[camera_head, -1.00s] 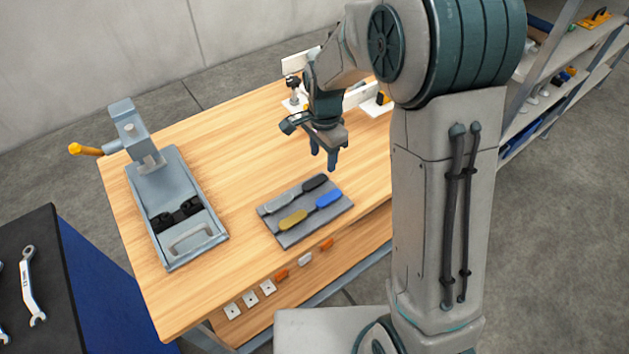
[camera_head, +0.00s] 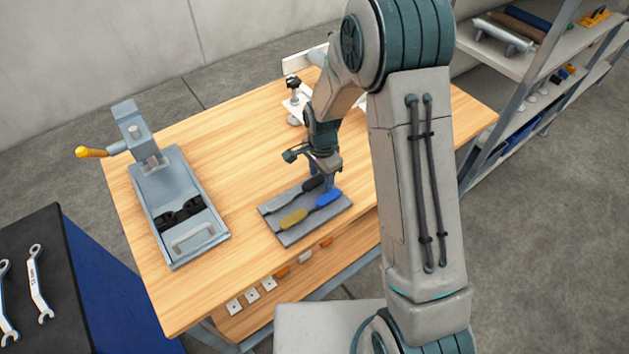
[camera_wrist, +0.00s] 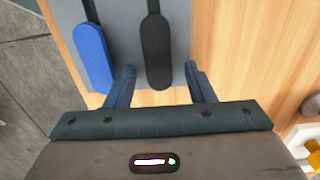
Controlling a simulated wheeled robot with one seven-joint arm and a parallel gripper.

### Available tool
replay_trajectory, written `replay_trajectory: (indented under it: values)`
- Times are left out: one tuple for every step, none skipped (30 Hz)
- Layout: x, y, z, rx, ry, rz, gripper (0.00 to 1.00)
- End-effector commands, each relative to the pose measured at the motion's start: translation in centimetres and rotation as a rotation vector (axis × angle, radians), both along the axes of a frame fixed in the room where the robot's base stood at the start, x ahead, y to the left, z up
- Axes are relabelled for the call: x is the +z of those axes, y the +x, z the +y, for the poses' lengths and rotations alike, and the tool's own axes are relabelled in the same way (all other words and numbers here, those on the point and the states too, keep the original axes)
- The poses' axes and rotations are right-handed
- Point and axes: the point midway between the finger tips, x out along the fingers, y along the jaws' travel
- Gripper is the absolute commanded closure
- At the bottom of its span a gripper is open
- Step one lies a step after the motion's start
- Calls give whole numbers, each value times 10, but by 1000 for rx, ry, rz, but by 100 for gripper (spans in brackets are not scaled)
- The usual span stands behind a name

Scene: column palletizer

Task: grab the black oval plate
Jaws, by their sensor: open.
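The black oval plate (camera_head: 314,183) lies at the far right corner of a grey board (camera_head: 338,211) on the wooden table. In the wrist view the black plate (camera_wrist: 156,52) lies between the two blue-grey fingers, with a thin dark strip running up from it. My gripper (camera_head: 323,179) is open and low over that end of the board, and partly hides the plate in the head view. In the wrist view my gripper (camera_wrist: 160,72) has a finger on each side of the plate, with gaps showing. I cannot tell the exact finger height.
A blue oval plate (camera_head: 328,197) lies beside the black one, close to one finger. A yellow one (camera_head: 293,218) and a grey one (camera_head: 278,203) are on the same board. A grey press fixture (camera_head: 178,205) stands on the left. White clamp parts (camera_head: 296,104) stand behind my gripper.

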Motion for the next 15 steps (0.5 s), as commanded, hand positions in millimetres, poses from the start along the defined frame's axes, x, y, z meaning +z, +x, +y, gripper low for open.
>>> replay_trajectory:
  values:
    - [0, 0, 0, 0, 0, 0, 51]
    - [0, 0, 0, 0, 0, 0, 51]
    - [0, 0, 0, 0, 0, 0, 54]
    - [0, 0, 0, 0, 0, 0, 62]
    - [0, 0, 0, 0, 0, 0, 70]
    - [0, 0, 0, 0, 0, 0, 82]
    - [0, 0, 0, 0, 0, 0, 90]
    - [0, 0, 0, 0, 0, 0, 98]
    - [0, 0, 0, 0, 0, 0, 100]
    - [0, 0, 0, 0, 0, 0, 100]
    - [0, 0, 0, 0, 0, 0, 100]
    - [0, 0, 0, 0, 0, 0, 100]
    - [0, 0, 0, 0, 0, 0, 100]
    - [0, 0, 0, 0, 0, 0, 100]
    - [0, 0, 0, 0, 0, 0, 100]
